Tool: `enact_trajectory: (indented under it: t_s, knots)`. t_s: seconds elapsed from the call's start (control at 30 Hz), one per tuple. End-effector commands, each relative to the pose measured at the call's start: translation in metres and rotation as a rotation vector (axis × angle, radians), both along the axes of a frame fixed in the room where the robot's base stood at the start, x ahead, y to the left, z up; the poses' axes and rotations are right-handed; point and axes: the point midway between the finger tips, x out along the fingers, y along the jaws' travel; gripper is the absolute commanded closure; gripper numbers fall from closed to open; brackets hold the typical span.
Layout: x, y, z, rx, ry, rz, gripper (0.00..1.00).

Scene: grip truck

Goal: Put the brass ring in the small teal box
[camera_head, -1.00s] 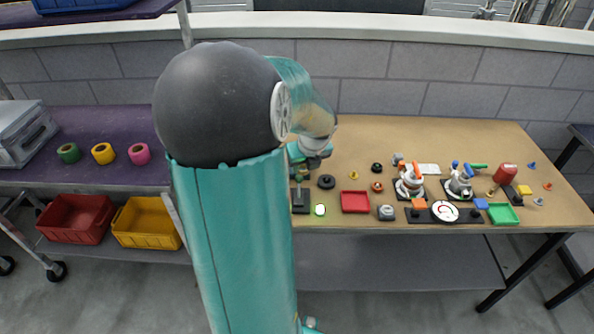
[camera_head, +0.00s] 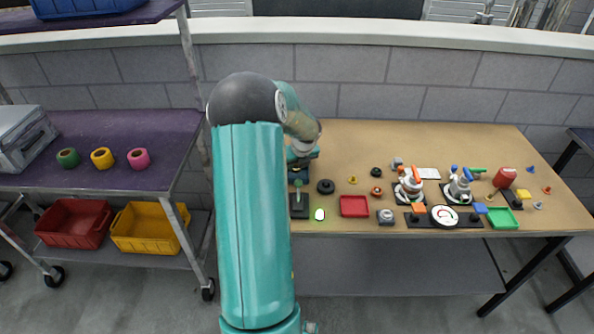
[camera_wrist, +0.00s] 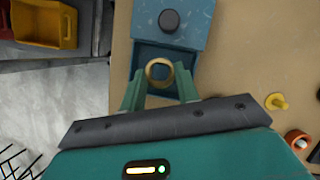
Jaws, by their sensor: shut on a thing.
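In the wrist view, the brass ring (camera_wrist: 150,73) is between the fingertips of my gripper (camera_wrist: 160,75), which is shut on it. A small teal box (camera_wrist: 192,18) with a dark round knob on top lies just beyond the fingers. A darker blue recessed part of it, like an open drawer, is below the ring in the picture. The ring overlaps this part; its height above it cannot be told. In the head view, my gripper (camera_head: 301,172) is partly hidden by my arm at the table's left end, and the ring and the box cannot be made out.
The brown table (camera_head: 420,150) holds a red tray (camera_head: 354,206), a black ring (camera_head: 325,187), a green tray (camera_head: 502,218) and several small parts to the right. A purple shelf (camera_head: 120,125) with coloured rolls stands at left, above red and yellow bins. The table's back is clear.

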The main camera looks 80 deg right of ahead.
Motion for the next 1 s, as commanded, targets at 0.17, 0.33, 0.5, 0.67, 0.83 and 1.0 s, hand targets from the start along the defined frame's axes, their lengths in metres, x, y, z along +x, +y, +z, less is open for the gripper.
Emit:
enact_trajectory:
  t_s: [0.17, 0.33, 0.5, 0.67, 0.83, 1.0]
  knots:
    - [-0.002, 0.001, -0.026, 0.002, 0.000, -0.003, 0.91]
    - [-0.001, 0.001, -0.027, 0.001, 0.001, 0.000, 0.91]
    - [-0.001, 0.001, -0.029, 0.002, 0.001, 0.000, 0.91]
    - [-0.001, 0.001, -0.030, 0.002, 0.001, 0.000, 0.60]
    - [-0.001, 0.001, -0.030, 0.002, 0.001, 0.000, 0.60]
    - [-0.002, 0.002, -0.021, -0.001, 0.001, 0.000, 0.60]
